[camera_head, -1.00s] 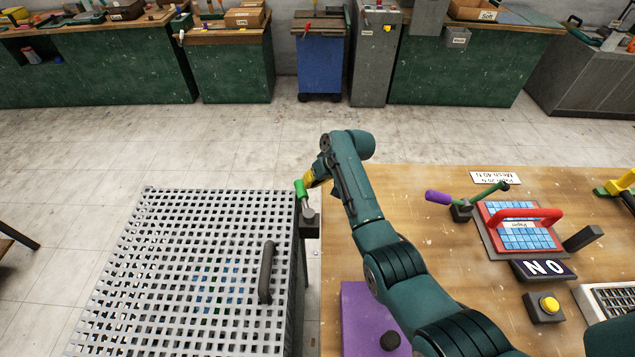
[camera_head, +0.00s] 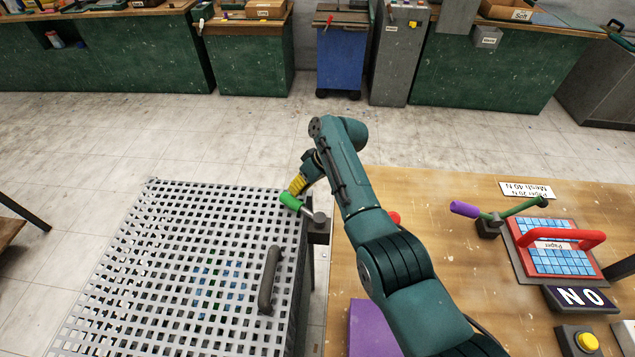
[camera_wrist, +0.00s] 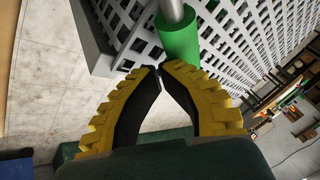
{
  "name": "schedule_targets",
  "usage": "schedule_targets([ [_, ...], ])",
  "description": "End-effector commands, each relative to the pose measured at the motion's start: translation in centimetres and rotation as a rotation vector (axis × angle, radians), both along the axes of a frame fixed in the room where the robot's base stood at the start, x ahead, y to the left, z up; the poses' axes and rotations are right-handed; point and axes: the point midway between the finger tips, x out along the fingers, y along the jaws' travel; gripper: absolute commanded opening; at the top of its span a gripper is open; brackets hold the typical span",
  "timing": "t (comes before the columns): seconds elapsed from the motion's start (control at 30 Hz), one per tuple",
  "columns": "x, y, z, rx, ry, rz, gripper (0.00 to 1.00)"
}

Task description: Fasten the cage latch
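The cage (camera_head: 165,255) is a pale grey perforated box at the left, its lid down, with a dark grey handle (camera_head: 269,280) on top. The latch lever has a green grip (camera_head: 290,201) on a metal rod from a dark pivot block (camera_head: 318,230) at the cage's right edge. The lever leans left over the lid's edge. My gripper (camera_head: 296,186) has yellow ribbed fingers right behind the green grip. In the wrist view, the fingertips (camera_wrist: 159,70) meet with nothing seen between them. The green grip (camera_wrist: 179,40) is just beyond them; whether they touch is unclear.
The wooden table (camera_head: 440,235) at the right holds a purple-handled lever (camera_head: 465,209), a red-handled press over blue tiles (camera_head: 556,240), a "NO" sign (camera_head: 580,298) and a yellow button (camera_head: 588,342). Open floor lies behind the cage.

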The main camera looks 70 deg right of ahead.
Motion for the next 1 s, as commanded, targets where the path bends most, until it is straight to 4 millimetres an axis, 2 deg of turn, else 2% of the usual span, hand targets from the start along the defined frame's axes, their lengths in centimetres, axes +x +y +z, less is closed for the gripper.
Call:
schedule_targets([
  [0.1, 0.8, 1.2, 0.0, 0.005, 0.004, 0.007, 0.0],
  [0.4, 1.7, 2.6, -0.1, 0.005, 0.003, 0.007, 0.0],
  [1.0, 1.9, 3.1, -0.2, 0.005, 0.002, 0.006, 0.0],
])
